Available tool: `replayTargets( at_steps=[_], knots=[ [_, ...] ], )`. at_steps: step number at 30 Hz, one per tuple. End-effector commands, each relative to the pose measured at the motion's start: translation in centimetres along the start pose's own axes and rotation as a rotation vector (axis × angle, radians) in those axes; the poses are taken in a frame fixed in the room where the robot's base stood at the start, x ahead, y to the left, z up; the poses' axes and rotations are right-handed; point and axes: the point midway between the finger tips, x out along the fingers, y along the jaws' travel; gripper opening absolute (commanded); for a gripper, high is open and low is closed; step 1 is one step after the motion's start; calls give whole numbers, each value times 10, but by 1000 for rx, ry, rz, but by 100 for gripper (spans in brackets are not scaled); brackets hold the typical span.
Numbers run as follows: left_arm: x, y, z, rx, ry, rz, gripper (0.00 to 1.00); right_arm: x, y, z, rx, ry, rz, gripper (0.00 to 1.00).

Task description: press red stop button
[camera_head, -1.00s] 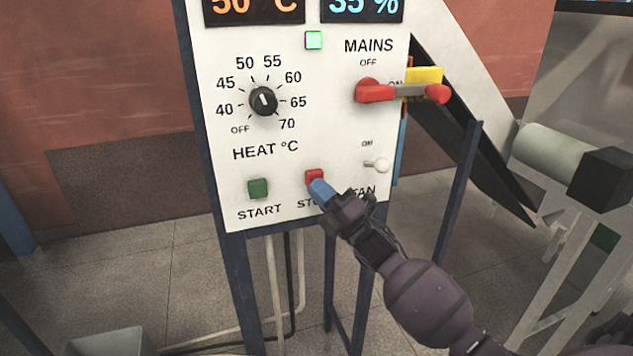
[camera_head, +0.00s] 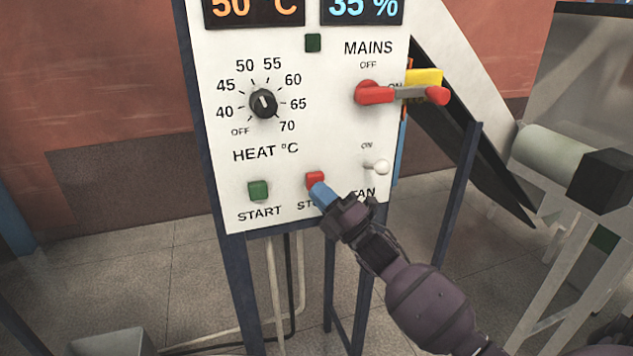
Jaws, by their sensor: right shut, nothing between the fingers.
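The red stop button (camera_head: 315,179) is on the lower part of the white control panel (camera_head: 225,140), above a partly covered STOP label. My right gripper (camera_head: 321,192) is shut and empty, with its blue fingertips at the lower edge of the button. I cannot tell whether the tips still touch it. The small square lamp (camera_head: 313,43) at the panel's top is dark green, unlit. My left gripper is not in view.
The green start button (camera_head: 258,190) is left of the stop button. The heat knob (camera_head: 263,103), red mains handle (camera_head: 375,94) and white fan toggle (camera_head: 381,167) stick out of the panel. A dark chute (camera_head: 470,150) slopes down at the right.

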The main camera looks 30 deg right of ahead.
Motion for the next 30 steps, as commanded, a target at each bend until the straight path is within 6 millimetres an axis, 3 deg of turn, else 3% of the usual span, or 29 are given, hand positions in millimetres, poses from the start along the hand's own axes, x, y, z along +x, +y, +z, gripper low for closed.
replayTargets(
  at_steps=[16, 30],
  knots=[
    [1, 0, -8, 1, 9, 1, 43, -7, 5, -5, 1, 0, 0, 0],
    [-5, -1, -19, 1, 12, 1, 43, -33, 24, -24, 1, -1, -1, 0]
  ],
)
